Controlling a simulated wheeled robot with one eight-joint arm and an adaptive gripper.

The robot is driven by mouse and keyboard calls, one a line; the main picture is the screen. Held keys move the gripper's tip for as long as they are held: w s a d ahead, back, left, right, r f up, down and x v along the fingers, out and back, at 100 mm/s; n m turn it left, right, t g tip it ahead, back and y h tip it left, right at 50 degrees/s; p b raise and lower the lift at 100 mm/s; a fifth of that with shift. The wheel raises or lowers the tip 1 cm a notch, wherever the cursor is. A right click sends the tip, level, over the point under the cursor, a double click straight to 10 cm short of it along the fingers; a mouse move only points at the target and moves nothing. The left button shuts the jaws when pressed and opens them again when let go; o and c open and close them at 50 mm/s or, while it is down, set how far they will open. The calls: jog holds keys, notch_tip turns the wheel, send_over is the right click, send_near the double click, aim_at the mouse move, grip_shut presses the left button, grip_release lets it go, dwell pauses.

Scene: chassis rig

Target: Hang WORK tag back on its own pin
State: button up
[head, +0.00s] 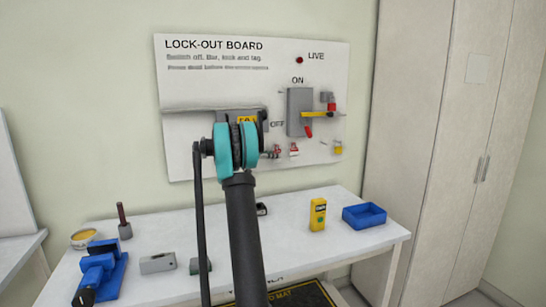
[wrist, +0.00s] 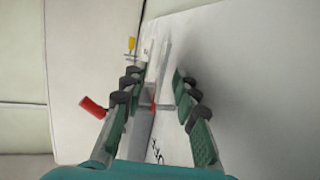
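I cannot make out a tag reading WORK in either view. The white lock-out board (head: 215,85) hangs on the wall. A yellow label (head: 246,119), partly hidden by my arm, shows on a dark grey part in front of it. Small red and grey items (head: 293,150) are on the board below the OFF mark. A yellow piece (head: 338,148) is at its lower right. My gripper (wrist: 155,88) is open close to the board, with a thin grey piece and a bit of red (wrist: 153,104) between or beyond its fingers. My arm mostly hides it in the head view.
The grey switch box (head: 299,111) has a red handle (head: 309,131). A red cylinder (wrist: 92,106) lies just left of my fingers. The bench (head: 290,255) holds a blue tray (head: 364,216), a yellow device (head: 318,214) and a blue vise (head: 100,271). A cabinet (head: 425,140) stands right.

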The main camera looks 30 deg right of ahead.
jog(key=v, duration=1.2)
